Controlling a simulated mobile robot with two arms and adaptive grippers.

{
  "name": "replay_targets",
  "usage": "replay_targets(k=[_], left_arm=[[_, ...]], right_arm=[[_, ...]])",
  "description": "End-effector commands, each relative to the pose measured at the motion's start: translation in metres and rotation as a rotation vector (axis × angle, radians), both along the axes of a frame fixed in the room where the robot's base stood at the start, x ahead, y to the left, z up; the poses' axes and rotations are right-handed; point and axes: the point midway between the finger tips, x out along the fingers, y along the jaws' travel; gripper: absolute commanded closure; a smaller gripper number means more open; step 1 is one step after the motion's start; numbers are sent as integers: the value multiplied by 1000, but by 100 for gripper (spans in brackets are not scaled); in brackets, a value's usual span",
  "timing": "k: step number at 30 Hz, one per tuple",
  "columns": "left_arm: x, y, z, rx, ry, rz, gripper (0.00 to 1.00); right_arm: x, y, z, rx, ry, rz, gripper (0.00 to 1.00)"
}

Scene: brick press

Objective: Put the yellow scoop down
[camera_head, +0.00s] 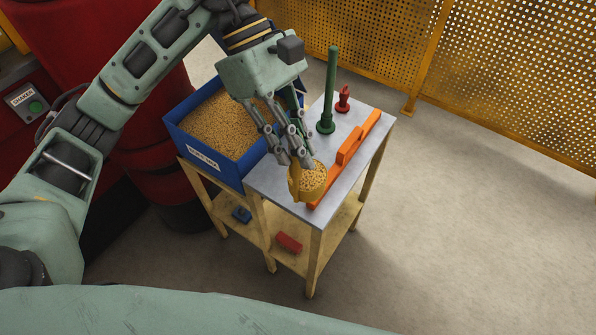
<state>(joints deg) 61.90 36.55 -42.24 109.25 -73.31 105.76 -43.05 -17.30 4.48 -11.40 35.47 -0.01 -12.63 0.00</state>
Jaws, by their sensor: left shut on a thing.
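The yellow scoop (297,188) is at the front of the grey-topped table (268,180), filled with grainy tan mix. My left gripper (302,163) reaches down from above and is shut on the scoop. The fingers hide part of the scoop. I cannot tell whether the scoop's underside touches the tabletop or is a little above it. My right gripper is not in view.
A blue bin (176,133) of tan grain stands left of the tabletop. An orange tool (349,148), a green upright rod tool (327,122) and a red stamp-like piece (343,101) are on the tabletop. A yellow mesh fence (530,90) stands behind. Open floor lies right.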

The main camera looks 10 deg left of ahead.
Motion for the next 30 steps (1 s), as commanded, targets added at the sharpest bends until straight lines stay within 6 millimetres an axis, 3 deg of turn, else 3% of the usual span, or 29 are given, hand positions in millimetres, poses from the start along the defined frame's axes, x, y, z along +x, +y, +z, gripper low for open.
replay_targets(k=[5,21,30], left_arm=[[13,11,-7,-1,4,7,100],[78,66,-58,-2,2,5,100],[88,75,-69,-2,0,1,100]], right_arm=[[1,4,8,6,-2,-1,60],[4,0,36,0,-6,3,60],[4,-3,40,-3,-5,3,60]])
